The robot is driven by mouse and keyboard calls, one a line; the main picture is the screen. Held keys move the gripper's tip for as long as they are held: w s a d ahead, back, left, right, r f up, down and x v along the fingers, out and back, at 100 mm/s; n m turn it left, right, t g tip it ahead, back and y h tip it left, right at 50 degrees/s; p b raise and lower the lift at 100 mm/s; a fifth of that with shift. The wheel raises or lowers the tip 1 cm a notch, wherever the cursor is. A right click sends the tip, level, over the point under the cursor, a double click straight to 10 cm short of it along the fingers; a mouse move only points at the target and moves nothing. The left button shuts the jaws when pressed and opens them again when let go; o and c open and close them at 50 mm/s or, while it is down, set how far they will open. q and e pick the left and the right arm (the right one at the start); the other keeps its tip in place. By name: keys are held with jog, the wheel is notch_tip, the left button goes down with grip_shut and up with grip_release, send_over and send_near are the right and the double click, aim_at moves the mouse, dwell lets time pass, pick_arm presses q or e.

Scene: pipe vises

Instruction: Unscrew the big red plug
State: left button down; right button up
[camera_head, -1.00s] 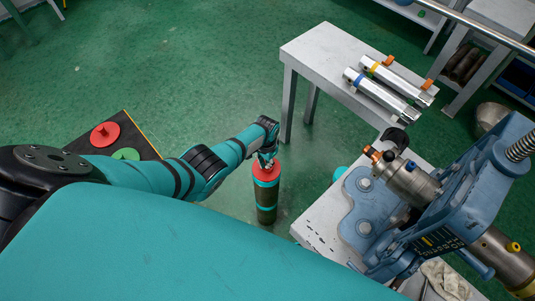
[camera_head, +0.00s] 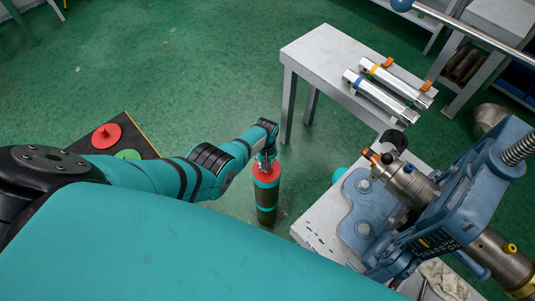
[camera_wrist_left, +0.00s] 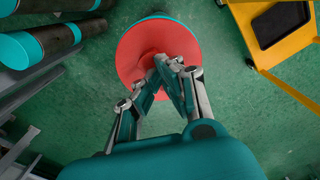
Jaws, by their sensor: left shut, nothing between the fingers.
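A dark cylinder with teal bands (camera_head: 267,205) stands upright on the green floor. The big red plug (camera_head: 267,174) caps its top. The wide red disc of the plug also fills the top middle of the left wrist view (camera_wrist_left: 130,60). My left gripper (camera_head: 265,157) reaches down to the plug from above. In the left wrist view its fingers (camera_wrist_left: 172,72) are closed together over the disc's middle, with nothing seen between them. The fingers hide the plug's centre, and I cannot tell if they touch it. My right gripper is not in view.
A blue vise (camera_head: 375,215) holding a metal pipe (camera_head: 410,183) stands on a white table at right. A grey bench (camera_head: 320,50) carries two silver pipes. A small red plug (camera_head: 106,135) and a green one (camera_head: 127,154) lie on a dark board at left.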

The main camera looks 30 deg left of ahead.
pick_arm(q)
jog(key=n, duration=0.3)
jog(key=shift+s+f+n, duration=0.2)
jog(key=shift+s+n, duration=0.1)
jog(key=shift+n, duration=0.1)
jog(key=n, duration=0.4)
jog(key=shift+d, duration=0.1)
jog(key=c, duration=1.4)
grip_release()
jog(key=shift+w, duration=0.15)
jog(key=shift+w+r, duration=0.1)
jog(key=shift+r, duration=0.1)
